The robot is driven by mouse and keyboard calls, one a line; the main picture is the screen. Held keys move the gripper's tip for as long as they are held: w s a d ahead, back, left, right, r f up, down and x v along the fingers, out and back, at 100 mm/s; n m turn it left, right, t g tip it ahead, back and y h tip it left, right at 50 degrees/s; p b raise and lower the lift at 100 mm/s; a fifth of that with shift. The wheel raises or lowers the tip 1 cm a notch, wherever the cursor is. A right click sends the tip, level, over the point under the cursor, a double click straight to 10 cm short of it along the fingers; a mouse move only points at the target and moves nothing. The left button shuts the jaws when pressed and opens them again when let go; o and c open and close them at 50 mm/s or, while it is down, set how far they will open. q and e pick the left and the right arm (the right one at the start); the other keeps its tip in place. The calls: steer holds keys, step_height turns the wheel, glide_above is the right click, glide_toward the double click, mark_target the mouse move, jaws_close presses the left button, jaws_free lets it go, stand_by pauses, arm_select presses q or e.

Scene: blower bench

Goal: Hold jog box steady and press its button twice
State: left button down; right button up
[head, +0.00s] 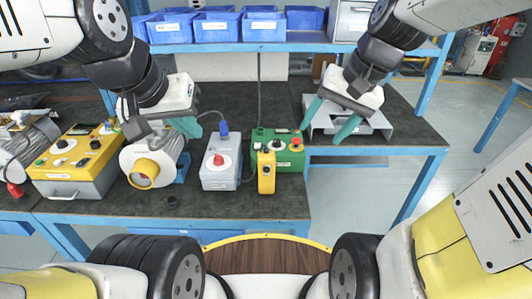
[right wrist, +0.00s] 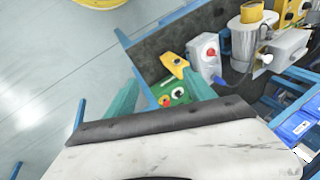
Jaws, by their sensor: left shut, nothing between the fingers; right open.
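A small yellow box (head: 266,174), which I take as the jog box, stands upright at the bench's front edge, against a green control box (head: 291,159). A dark button shows near its top. It also shows in the right wrist view (right wrist: 174,63), beyond the fingers. My left gripper (head: 190,127) is shut and empty, above the bench to the left of the yellow box and apart from it. My right gripper (head: 330,122) is open and empty, above and to the right of the green box, its fingers pointing down. Neither gripper touches the yellow box.
A grey box with a red knob (head: 220,161) stands left of the green box. A blower motor (head: 150,163) and a yellow control box (head: 75,162) are further left. Blue bins (head: 215,28) line the shelf behind. A grey metal bracket (head: 375,122) lies beneath my right gripper.

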steer(key=w+a+f+m+g+y, duration=0.2)
steer(key=w+f+m+g+y, duration=0.4)
steer(key=w+f, duration=0.65)
steer(key=m+t+y, duration=0.3)
steer(key=m+y, duration=0.2)
steer(key=m, duration=0.4)
glide_toward(270, 183)
steer(key=shift+w+f, duration=1.05)
steer(key=shift+w, duration=0.2)
steer(key=shift+a+f, duration=0.3)
steer(key=shift+a, duration=0.05)
steer(key=shift+x, duration=4.7)
steer(key=shift+c, duration=0.4)
steer(key=c, duration=0.7)
steer(key=shift+c, duration=0.2)
